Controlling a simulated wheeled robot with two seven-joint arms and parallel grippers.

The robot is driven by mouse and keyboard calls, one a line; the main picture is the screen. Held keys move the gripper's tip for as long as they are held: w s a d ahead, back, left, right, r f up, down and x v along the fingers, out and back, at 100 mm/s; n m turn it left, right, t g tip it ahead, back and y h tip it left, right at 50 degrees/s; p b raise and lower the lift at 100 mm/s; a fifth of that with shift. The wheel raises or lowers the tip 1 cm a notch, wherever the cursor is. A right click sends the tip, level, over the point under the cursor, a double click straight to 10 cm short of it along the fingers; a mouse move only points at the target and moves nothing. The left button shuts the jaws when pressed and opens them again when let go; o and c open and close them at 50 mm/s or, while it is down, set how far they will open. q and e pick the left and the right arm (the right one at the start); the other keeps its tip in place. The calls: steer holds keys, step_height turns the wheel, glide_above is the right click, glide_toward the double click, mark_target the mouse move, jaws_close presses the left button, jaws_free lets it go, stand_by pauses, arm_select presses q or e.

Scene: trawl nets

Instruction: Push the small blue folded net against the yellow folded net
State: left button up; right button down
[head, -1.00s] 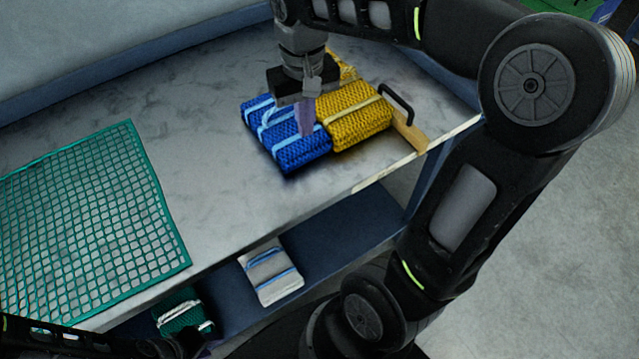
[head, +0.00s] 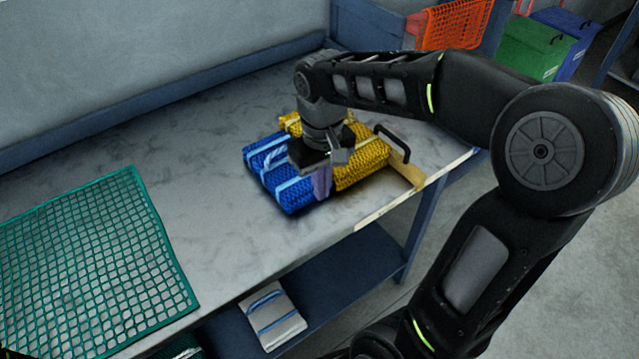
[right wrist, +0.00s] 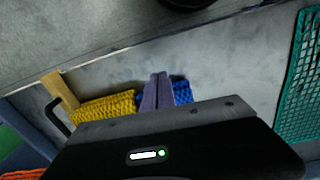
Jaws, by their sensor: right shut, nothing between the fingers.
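The small blue folded net (head: 268,163), with light blue bands, lies on the grey table beside the yellow folded net (head: 367,166). My right gripper (head: 322,184) is shut and empty, pointing down at the blue net's right side, close to the yellow net. The gripper hides much of the seam, so I cannot tell whether the nets touch along it. In the right wrist view, the shut fingers (right wrist: 157,92) stand between the visible parts of the yellow net (right wrist: 103,108) and the blue net (right wrist: 183,94). My left gripper is not in view.
A wooden strip (head: 407,176) with a black handle (head: 393,137) stands right of the yellow net, near the table edge. A green mesh net (head: 95,265) lies at left. Bare tabletop separates the green and blue nets.

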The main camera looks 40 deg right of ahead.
mark_target(308, 191)
step_height(308, 191, down, 8)
steer(key=shift+s+f, duration=0.1)
steer(key=w, duration=0.2)
steer(key=shift+w+d+p, duration=0.15)
steer(key=shift+w+p, duration=0.25)
steer(key=shift+w, duration=0.7)
steer(key=shift+w+d, duration=0.15)
steer(key=shift+w, duration=0.9)
steer(key=shift+s, duration=0.2)
